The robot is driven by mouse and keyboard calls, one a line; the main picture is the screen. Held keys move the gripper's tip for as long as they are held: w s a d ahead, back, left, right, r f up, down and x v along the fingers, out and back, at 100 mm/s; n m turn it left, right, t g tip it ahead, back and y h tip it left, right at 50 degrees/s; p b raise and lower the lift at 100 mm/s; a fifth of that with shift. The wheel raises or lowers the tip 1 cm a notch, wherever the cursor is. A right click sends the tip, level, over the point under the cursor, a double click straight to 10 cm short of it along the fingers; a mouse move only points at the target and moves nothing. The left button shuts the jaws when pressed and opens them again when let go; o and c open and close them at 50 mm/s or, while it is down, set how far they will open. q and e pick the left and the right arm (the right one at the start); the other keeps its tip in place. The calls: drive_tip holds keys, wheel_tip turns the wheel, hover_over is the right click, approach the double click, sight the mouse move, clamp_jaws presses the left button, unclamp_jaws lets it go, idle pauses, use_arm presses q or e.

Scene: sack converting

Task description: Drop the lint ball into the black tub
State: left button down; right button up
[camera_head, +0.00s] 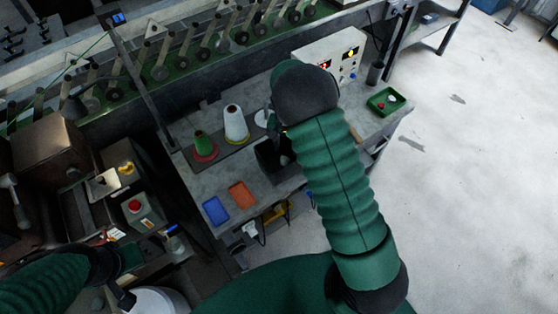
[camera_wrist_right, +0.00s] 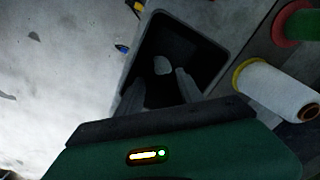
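The black tub (camera_head: 266,163) stands on the grey bench in the head view, partly hidden by my right arm. Its open mouth and rim (camera_wrist_right: 217,38) fill the middle of the right wrist view. A small pale grey lump, the lint ball (camera_wrist_right: 162,66), shows inside the tub's outline, beyond my fingertips. I cannot tell whether it rests on the tub's floor or is in the air. My right gripper (camera_wrist_right: 159,77) points into the tub, its fingers apart with a gap around the ball. My left gripper (camera_head: 122,299) is at the lower left, its fingers unclear.
A blue tray (camera_head: 215,210) and an orange tray (camera_head: 242,195) lie left of the tub. A white yarn cone (camera_head: 235,124) and a green cone (camera_head: 203,145) stand behind. A control box (camera_head: 335,55) and green tray (camera_head: 386,101) are at the right. Floor is clear on the right.

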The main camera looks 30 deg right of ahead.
drive_tip(key=shift+w+a+f, duration=0.1)
drive_tip(key=shift+w+f, duration=0.05)
drive_tip(key=shift+w, duration=0.05)
wheel_tip(320, 180, up, 17)
drive_tip(key=b, duration=0.1)
drive_tip(key=shift+f, duration=0.15)
drive_tip(key=shift+w, duration=0.1)
